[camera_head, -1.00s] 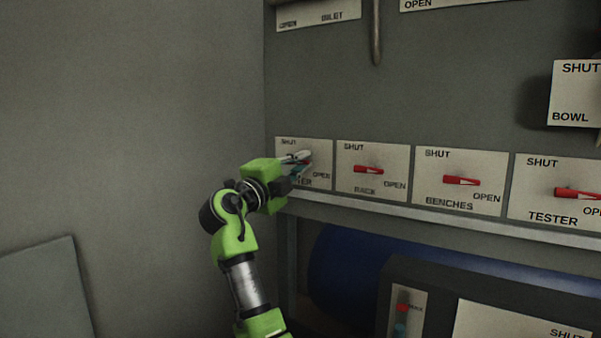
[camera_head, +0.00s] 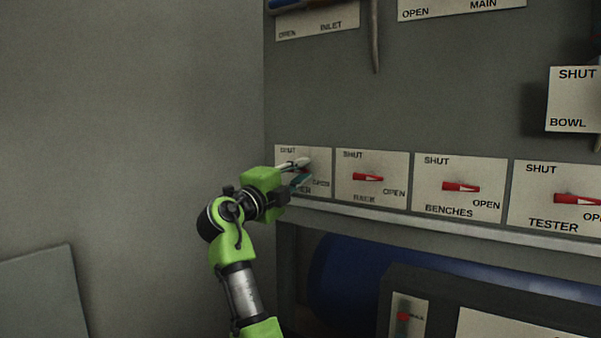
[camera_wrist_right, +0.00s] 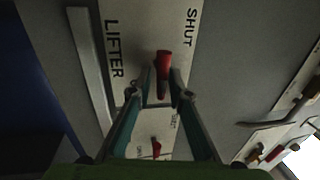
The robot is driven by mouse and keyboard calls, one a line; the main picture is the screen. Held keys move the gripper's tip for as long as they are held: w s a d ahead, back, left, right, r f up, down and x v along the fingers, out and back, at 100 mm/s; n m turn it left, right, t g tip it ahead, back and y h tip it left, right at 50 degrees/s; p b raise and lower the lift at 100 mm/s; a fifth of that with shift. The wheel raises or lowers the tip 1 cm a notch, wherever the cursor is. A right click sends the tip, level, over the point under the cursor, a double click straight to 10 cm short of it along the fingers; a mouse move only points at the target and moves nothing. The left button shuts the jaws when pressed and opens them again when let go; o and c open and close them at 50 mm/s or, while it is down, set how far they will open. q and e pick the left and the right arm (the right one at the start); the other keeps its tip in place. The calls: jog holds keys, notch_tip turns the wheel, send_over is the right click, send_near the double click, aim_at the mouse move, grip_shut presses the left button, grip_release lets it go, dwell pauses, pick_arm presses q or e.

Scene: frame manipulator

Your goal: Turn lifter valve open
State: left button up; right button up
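The lifter valve's pale plate (camera_head: 321,154) is at the left end of the lower row in the head view. Its lettering is partly covered by my right gripper. In the wrist view the plate (camera_wrist_right: 136,52) reads LIFTER and SHUT, and its red handle (camera_wrist_right: 164,62) sticks out toward the camera. My right gripper (camera_head: 304,170) is at this plate, its fingers apart. In the wrist view the fingers (camera_wrist_right: 162,78) stand on either side of the red handle, with narrow gaps seeming to show; contact is unclear. My left gripper is not in view.
To the right are the RACK plate (camera_head: 392,166), BENCHES plate (camera_head: 439,198) and TESTER plate (camera_head: 530,206), each with a red handle. A ledge (camera_head: 400,219) runs below them. A blue cylinder (camera_head: 330,270) lies under the ledge. A grey wall (camera_head: 120,120) stands left.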

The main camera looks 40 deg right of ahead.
jog(key=shift+a, duration=0.1)
jog(key=v, duration=1.2)
